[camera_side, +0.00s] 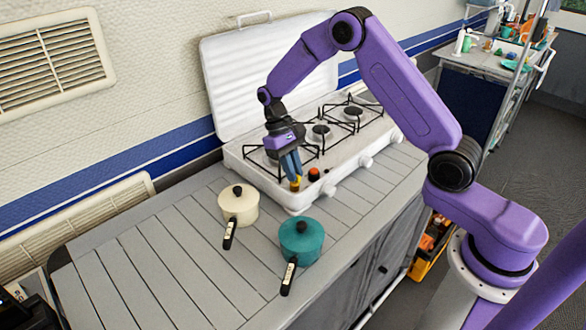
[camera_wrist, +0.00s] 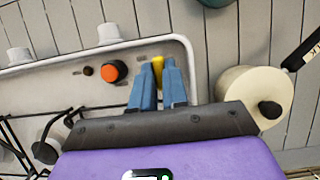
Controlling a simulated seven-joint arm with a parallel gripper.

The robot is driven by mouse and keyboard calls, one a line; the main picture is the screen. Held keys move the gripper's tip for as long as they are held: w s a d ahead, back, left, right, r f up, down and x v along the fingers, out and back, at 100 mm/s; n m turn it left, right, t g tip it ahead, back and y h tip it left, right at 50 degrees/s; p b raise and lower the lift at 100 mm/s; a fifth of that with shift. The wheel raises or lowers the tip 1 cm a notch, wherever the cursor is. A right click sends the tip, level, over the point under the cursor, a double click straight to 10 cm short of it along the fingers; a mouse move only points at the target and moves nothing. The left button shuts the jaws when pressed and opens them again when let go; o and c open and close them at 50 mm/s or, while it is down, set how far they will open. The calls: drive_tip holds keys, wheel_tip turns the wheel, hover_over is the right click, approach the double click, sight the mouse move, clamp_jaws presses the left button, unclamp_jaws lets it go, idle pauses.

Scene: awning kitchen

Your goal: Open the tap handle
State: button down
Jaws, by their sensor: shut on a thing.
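A small yellow tap handle (camera_wrist: 157,72) stands at the front corner of the white gas stove (camera_wrist: 60,66). In the side view the yellow handle (camera_side: 296,185) shows just below my fingertips. My gripper (camera_side: 292,174) points down at it with its blue fingers. In the wrist view the blue fingers of my gripper (camera_wrist: 159,67) lie on both sides of the handle and are shut on it. The fingers hide part of the handle.
An orange-red knob (camera_side: 314,174) sits close beside the handle. White knobs (camera_side: 330,190) line the stove front. A cream pot (camera_side: 240,207) and a teal pot (camera_side: 302,243) stand on the slatted counter (camera_side: 150,260) nearby. Black grates (camera_side: 322,131) and a raised lid (camera_side: 270,75) are behind.

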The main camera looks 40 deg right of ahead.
drive_tip(key=c, duration=1.1)
unclamp_jaws()
drive_tip(key=shift+c, duration=0.2)
drive_tip(key=v, duration=1.7)
drive_tip(key=shift+w+r, duration=0.1)
drive_tip(key=shift+a, duration=0.15)
